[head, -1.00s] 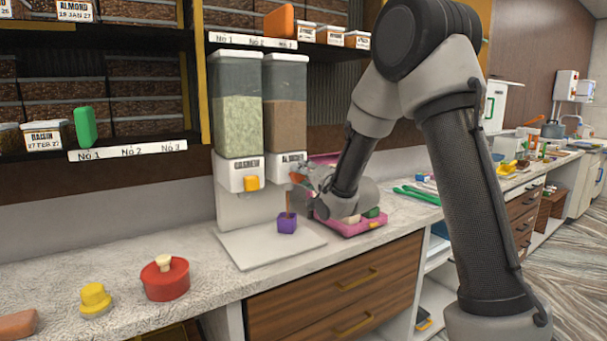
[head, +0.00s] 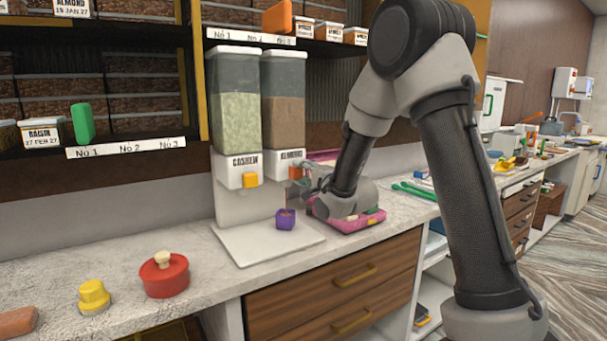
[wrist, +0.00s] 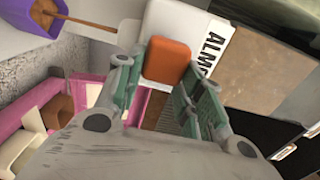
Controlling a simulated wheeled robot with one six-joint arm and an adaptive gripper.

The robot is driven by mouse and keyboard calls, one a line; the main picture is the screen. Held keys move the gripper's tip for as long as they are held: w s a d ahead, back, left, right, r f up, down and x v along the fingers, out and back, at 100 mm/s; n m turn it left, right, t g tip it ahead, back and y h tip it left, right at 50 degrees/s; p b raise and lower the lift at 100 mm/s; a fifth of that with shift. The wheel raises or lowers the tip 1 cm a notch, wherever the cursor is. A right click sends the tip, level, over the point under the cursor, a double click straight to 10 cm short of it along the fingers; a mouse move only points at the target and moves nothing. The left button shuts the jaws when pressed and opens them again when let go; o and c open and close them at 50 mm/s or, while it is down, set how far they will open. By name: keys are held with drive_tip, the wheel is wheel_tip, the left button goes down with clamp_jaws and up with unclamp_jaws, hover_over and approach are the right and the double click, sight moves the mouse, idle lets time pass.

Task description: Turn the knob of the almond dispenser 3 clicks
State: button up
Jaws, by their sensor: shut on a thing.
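The almond dispenser (head: 284,110) is the right one of two clear-topped dispensers on the counter, with brown contents and an ALMOND label. Its orange knob (head: 295,172) sits on the white front under the label. My gripper (head: 306,182) reaches it from the right. In the wrist view the orange knob (wrist: 167,60) lies between the two fingers of my gripper (wrist: 156,78), which are shut on it. A purple cup (head: 286,219) stands below the spout on the white base. In the wrist view a thin brown streak runs to the purple cup (wrist: 22,18), which holds something brown.
The cashew dispenser (head: 235,115) with a yellow knob (head: 250,180) stands close on the left. A pink tray (head: 357,222) lies under my gripper. A red pot (head: 164,275) and a yellow lidded item (head: 94,297) stand at left. Shelves hang above.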

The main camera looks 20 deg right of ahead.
drive_tip(key=o, duration=1)
drive_tip(key=shift+s+d, duration=0.1)
drive_tip(key=v, duration=0.7)
drive_tip(key=shift+s, duration=0.1)
drive_tip(key=shift+s, duration=0.1)
